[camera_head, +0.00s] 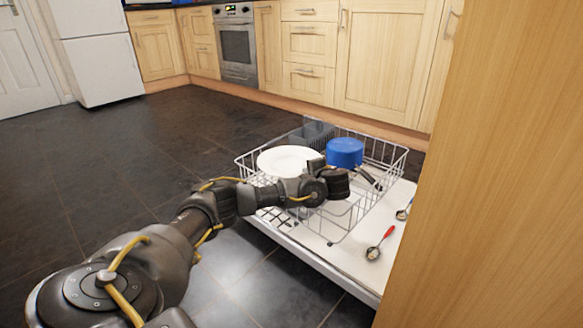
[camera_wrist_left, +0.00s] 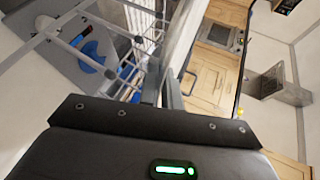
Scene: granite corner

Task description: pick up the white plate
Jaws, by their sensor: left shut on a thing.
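The white plate (camera_head: 287,158) sits in the wire dish rack on the pulled-out dishwasher shelf, its face showing towards the head camera. My left gripper (camera_head: 322,172) is at the plate's right edge and partly hides it. In the left wrist view the plate (camera_wrist_left: 182,42) shows nearly edge-on, as a pale band at the fingers. The left gripper (camera_wrist_left: 163,88) is shut on the plate's rim; the exact contact is hard to make out. My right gripper is not in view.
A blue pot (camera_head: 345,152) with a dark handle stands in the wire rack (camera_head: 392,160), right beside my gripper. Spoons, one red-handled (camera_head: 381,243), lie on the white shelf (camera_head: 340,262). A wooden panel (camera_head: 490,190) blocks the right. The dark floor (camera_head: 130,150) is clear.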

